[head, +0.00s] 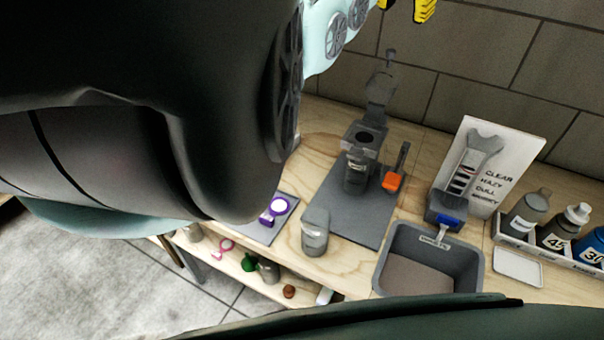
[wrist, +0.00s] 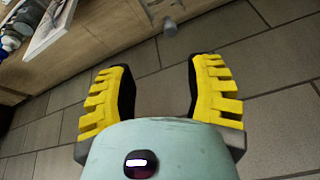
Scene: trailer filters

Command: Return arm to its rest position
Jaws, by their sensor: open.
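My gripper (wrist: 160,95) shows in the wrist view with its two yellow ribbed fingers spread wide apart and nothing between them. Behind them is grey tiled surface. In the head view only a yellow fingertip part (head: 424,10) shows at the top edge, above the bench and in front of the grey tiled wall. My dark arm link fills the upper left of the head view and hides much of the scene there.
A wooden bench (head: 325,150) holds a grey mat (head: 335,215) with a device (head: 360,150), a grey jar (head: 315,232), a grey bin (head: 385,275), a sign board (head: 510,150) and a bottle rack (head: 505,232). A lower shelf (head: 215,258) holds small items. Floor (head: 80,280) at left is clear.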

